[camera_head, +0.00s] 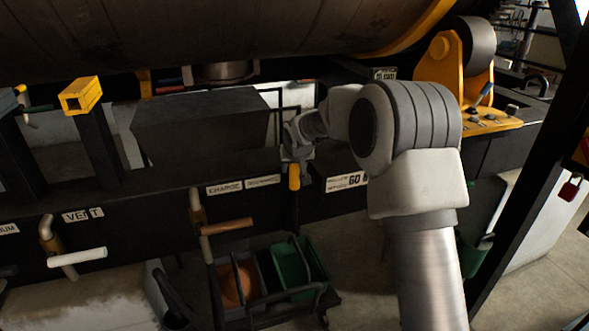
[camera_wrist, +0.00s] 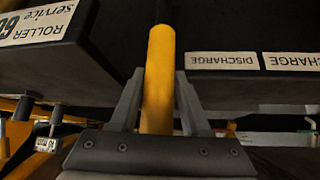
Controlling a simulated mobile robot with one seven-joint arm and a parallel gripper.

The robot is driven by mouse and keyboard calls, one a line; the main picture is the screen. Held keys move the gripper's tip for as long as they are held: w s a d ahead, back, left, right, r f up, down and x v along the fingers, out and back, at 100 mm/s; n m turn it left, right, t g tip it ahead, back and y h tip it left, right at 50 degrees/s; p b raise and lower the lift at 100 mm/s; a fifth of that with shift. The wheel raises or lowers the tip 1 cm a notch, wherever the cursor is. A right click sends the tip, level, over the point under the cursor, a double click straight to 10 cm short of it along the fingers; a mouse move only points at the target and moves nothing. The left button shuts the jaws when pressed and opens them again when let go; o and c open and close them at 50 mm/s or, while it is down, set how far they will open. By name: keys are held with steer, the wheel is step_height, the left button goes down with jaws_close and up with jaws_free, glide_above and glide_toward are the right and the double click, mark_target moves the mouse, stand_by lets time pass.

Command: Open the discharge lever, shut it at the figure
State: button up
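In the wrist view the yellow handle (camera_wrist: 159,75) stands between my two fingers. My gripper (camera_head: 298,150) is at the handle's upper part, with a finger on each side. In the wrist view my gripper (camera_wrist: 160,85) has its fingertips against the handle's sides. The discharge label (camera_wrist: 222,89) appears upside down beside it. The lever's pivot is hidden behind my gripper. No readable figure or dial shows.
A brown lever (camera_head: 227,227) and a white vent lever (camera_head: 77,257) stick out to the left. A cart with a green bin (camera_head: 290,263) stands below. A big drum (camera_head: 200,30) hangs above. A yellow control console (camera_head: 490,119) is at right.

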steer(key=shift+o, duration=1.3)
steer(key=shift+f, duration=0.15)
steer(key=b+v, duration=0.2)
steer(key=v, duration=1.5)
steer(key=shift+r, duration=0.25)
steer(key=shift+s, duration=0.1)
